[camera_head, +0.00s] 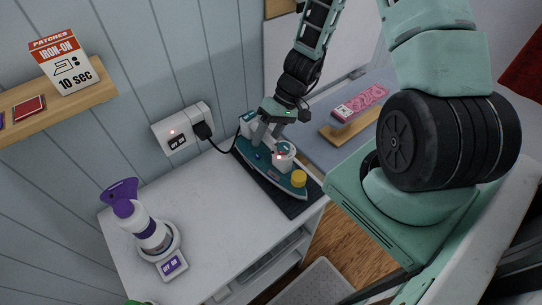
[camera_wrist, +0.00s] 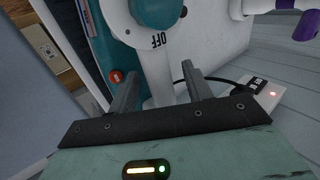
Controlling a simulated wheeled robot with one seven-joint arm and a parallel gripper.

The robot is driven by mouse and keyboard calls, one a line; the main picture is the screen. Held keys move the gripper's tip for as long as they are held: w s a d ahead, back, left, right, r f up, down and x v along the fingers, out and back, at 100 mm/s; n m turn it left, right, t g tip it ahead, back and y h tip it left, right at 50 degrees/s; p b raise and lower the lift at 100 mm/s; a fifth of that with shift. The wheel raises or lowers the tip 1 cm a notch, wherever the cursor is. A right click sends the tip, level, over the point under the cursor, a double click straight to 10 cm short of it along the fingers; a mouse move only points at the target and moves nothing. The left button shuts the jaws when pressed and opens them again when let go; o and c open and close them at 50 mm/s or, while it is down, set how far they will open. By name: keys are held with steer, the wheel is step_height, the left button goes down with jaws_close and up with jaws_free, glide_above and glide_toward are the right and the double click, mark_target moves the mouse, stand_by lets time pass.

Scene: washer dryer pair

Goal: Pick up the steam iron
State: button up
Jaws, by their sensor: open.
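The steam iron (camera_head: 283,180) is teal and white with a yellow knob. In the head view it lies on a dark pad (camera_head: 303,211) at the counter's right back edge. In the wrist view the iron (camera_wrist: 103,48) shows its teal side, a red button and a white part marked OFF. My gripper (camera_head: 267,132) is open, reaching down over the iron's rear half. In the wrist view a white bar, seemingly the handle, lies between the fingers (camera_wrist: 158,88). I cannot tell whether they touch it.
A wall socket (camera_head: 178,130) with a black plug and cord is left of the iron. A white and purple bottle (camera_head: 150,233) stands on the white counter (camera_head: 205,205). A wooden shelf (camera_head: 60,100) holds an iron-on patches box (camera_head: 66,65). The counter's middle is clear.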

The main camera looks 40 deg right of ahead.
steer(key=shift+a+f, duration=0.1)
steer(key=shift+f, duration=0.05)
jaws_close()
